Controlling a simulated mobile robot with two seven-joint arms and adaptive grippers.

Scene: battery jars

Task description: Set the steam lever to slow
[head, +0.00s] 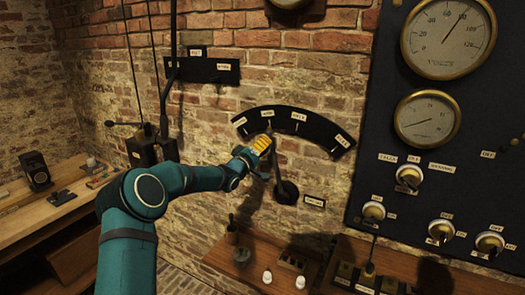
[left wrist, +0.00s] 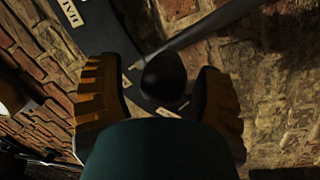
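The steam lever (head: 277,168) is a dark arm rising from a round pivot (head: 286,192) on the brick wall. It leans slightly left, its upper end near the second label from the left on a black curved plate (head: 318,127). The labels are too small to read surely in the head view. My left gripper (head: 264,144), with yellow fingers, is at the lever's upper end and partly hides it. In the left wrist view my left gripper (left wrist: 160,92) is open, with the lever's black knob (left wrist: 164,78) between its fingers and gaps on both sides. My right gripper is not in view.
A dark panel (head: 372,190) with gauges and knobs stands at the right. A wooden shelf (head: 225,262) with small items runs below the lever. A workbench (head: 30,218) is at the left, and tall dark levers (head: 143,150) stand behind my left arm.

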